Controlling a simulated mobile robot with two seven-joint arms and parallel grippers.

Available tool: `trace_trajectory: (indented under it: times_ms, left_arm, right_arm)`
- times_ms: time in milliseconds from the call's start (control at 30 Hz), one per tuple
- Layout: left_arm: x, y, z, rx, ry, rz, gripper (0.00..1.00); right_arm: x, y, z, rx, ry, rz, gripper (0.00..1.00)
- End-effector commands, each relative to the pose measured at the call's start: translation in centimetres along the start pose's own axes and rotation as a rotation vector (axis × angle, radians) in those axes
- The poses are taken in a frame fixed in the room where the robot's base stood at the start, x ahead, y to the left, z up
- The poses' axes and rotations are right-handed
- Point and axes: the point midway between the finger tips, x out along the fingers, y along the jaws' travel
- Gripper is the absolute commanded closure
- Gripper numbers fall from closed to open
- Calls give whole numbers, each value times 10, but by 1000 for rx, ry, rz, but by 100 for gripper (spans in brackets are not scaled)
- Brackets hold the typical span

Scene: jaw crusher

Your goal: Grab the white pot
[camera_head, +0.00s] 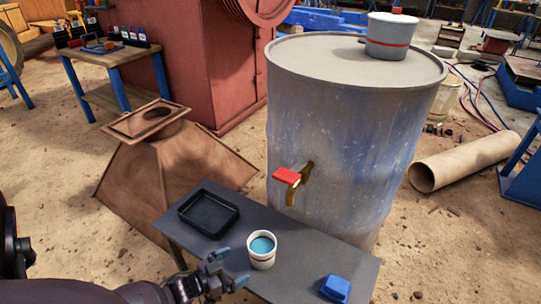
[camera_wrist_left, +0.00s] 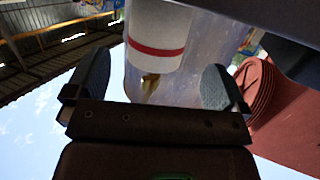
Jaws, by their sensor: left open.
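A small white pot (camera_head: 262,260) with a red band and blue contents stands upright on the narrow grey bench (camera_head: 308,268). My left gripper (camera_head: 234,268) is just left of this pot, fingers apart and pointing toward it. In the left wrist view a white pot with a red band (camera_wrist_left: 158,30) shows beyond and between the open fingers (camera_wrist_left: 156,85); nothing is gripped. A larger whitish pot (camera_head: 388,38) with a red band and a lid with a red knob stands on top of the big drum (camera_head: 330,130). My right gripper is not in view.
A black tray (camera_head: 185,212) lies left of the small pot, and a blue block (camera_head: 336,288) lies to its right. A red-handled tap (camera_head: 288,178) juts from the drum above the bench. A rusty hopper (camera_head: 165,175) stands behind left.

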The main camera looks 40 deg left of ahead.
Motion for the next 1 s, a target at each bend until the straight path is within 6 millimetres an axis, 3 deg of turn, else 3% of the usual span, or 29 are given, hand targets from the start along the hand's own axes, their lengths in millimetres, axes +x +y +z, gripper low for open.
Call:
trace_trajectory:
  times_ms: [200, 467, 733, 1000]
  left_arm:
    - [29, 1, 2, 0, -3, 1, 0]
    - [45, 1, 3, 1, -4, 0, 0]
    - [80, 1, 6, -1, -5, 1, 0]
    - [89, 0, 2, 1, -3, -1, 0]
  right_arm:
    - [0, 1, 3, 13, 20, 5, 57]
    - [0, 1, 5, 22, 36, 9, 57]
    - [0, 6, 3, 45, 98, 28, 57]
    - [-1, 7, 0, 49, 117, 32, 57]
